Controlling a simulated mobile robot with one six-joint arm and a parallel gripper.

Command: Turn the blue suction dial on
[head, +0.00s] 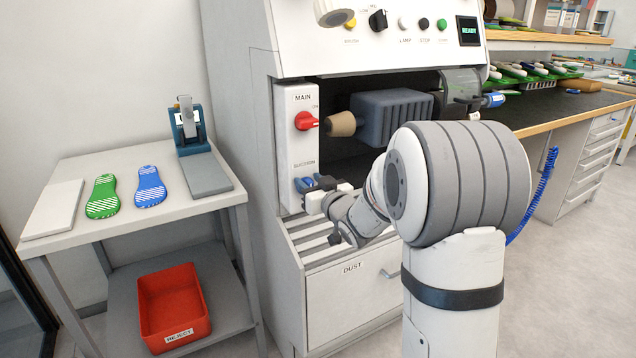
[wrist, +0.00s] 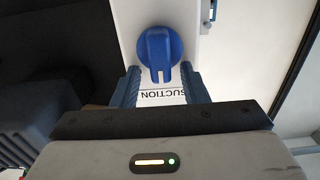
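The blue suction dial (head: 303,184) sits low on the white control panel, under its label, at the left of the machine. In the wrist view the dial (wrist: 159,45) has a raised grip ridge pointing down the picture, towards my gripper. My gripper (wrist: 159,69) is open, one dark blue finger on each side of the ridge's lower end, with visible gaps. I cannot tell whether either finger touches the dial. In the head view my gripper (head: 318,185) is at the dial and partly covers it. The suction label (wrist: 165,94) shows between the fingers.
The red main dial (head: 306,121) is above on the same panel. A tan cone on the grey motor housing (head: 392,115) sits close to its right. A slatted grate (head: 310,236) lies below. A side table (head: 130,228) with insoles stands to the left.

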